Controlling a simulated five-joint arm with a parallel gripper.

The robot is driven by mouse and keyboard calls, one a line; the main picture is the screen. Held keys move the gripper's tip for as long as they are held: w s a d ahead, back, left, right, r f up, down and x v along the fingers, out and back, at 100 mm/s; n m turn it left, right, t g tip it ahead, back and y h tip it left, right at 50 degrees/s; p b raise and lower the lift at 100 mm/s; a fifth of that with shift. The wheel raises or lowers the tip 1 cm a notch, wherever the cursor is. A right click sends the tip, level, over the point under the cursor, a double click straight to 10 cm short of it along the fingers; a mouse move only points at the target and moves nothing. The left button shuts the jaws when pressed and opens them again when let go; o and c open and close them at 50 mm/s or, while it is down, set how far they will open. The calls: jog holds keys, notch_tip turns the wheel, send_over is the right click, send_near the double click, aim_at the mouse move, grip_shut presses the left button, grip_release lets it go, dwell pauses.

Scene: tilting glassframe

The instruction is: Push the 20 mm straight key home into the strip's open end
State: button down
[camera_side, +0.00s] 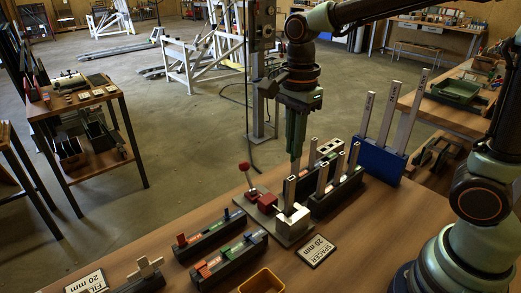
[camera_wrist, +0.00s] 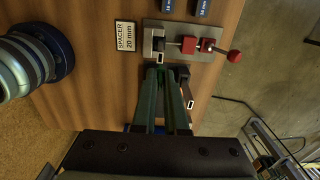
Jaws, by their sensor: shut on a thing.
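My gripper (camera_side: 296,160) points down with its green fingers close together, at the top of a grey upright strip (camera_side: 289,192). The fingers (camera_wrist: 165,72) also show in the wrist view, beside the fixture's edge. They are shut on a small piece, taken as the straight key; it is mostly hidden between them. I cannot tell whether it touches the strip. The strip stands at a metal fixture (camera_side: 267,215) with a pale block (camera_side: 293,221), a red block and a red-knobbed lever (camera_side: 245,170). The fixture plate (camera_wrist: 150,27) also shows in the wrist view.
A black rack (camera_side: 322,207) with several upright grey strips stands close right of the fixture. A blue rack (camera_side: 377,160) with tall strips is behind it. Dark holders with coloured pieces (camera_side: 230,258), a spacer card (camera_side: 318,251) and a yellow bin (camera_side: 262,281) are in front.

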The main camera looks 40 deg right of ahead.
jog(key=shift+f, duration=1.5)
jog(key=shift+f, duration=1.5)
jog(key=c, duration=0.9)
grip_release()
notch_tip(320, 180, up, 12)
jog(key=shift+r, duration=0.1)
